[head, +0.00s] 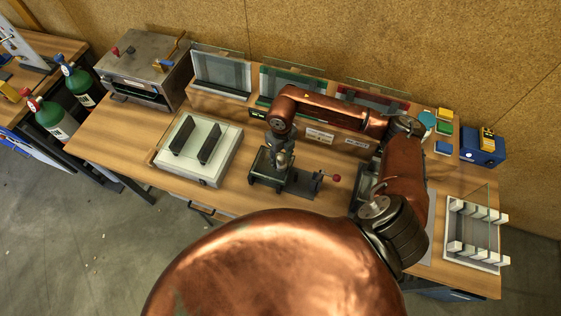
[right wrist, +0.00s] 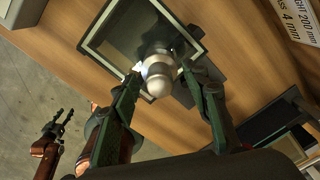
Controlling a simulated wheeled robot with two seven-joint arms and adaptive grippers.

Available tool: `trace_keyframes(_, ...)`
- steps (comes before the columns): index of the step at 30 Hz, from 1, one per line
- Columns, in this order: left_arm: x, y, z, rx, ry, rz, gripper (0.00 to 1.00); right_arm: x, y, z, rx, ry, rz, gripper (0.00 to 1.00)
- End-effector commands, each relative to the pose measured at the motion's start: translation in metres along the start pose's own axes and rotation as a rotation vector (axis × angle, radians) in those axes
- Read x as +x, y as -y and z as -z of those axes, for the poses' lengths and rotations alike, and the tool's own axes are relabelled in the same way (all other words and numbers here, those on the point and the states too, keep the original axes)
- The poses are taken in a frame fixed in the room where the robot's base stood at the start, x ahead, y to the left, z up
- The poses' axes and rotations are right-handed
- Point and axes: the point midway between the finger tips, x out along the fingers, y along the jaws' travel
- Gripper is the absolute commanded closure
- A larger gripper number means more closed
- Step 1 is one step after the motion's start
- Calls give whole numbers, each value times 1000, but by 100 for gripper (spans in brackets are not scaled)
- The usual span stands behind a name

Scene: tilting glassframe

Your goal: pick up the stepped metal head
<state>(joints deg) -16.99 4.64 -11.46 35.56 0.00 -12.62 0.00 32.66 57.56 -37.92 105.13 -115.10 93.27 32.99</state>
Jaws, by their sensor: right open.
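The stepped metal head (right wrist: 159,75) is a pale silver piece with stepped rings and a rounded end, seen in the right wrist view. It stands over a dark-framed glass plate (right wrist: 103,42). My right gripper (right wrist: 165,72) is open, with one finger on each side of the head; I cannot tell whether either finger touches it. In the head view my right gripper (head: 279,146) points down over the small dark stand (head: 266,180), and hides much of the head. My left gripper (right wrist: 56,124) shows in the right wrist view, away from the bench with its fingers apart.
A lever with a red knob (head: 336,178) lies right of the stand. A white tray with dark bars (head: 206,180) is to the left, a white rack (head: 474,261) at the right. Glass panels (head: 222,72) stand behind. Bare wood (head: 120,135) shows at left.

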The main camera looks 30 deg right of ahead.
Motion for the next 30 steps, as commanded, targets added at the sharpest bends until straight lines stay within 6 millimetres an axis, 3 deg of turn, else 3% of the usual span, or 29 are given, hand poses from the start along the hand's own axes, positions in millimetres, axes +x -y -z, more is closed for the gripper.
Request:
trace_keyframes(1,0,1,9,2,-12,1,60,0,0,0,0,0,0,58)
trace_keyframes(4,0,1,12,2,-17,1,60,0,0,0,0,0,0,58)
trace_keyframes(22,0,-2,-9,-2,10,-1,60,-1,0,1,0,0,-1,99)
trace_keyframes(30,0,-2,-5,-2,6,-2,60,-1,0,0,0,1,-1,100)
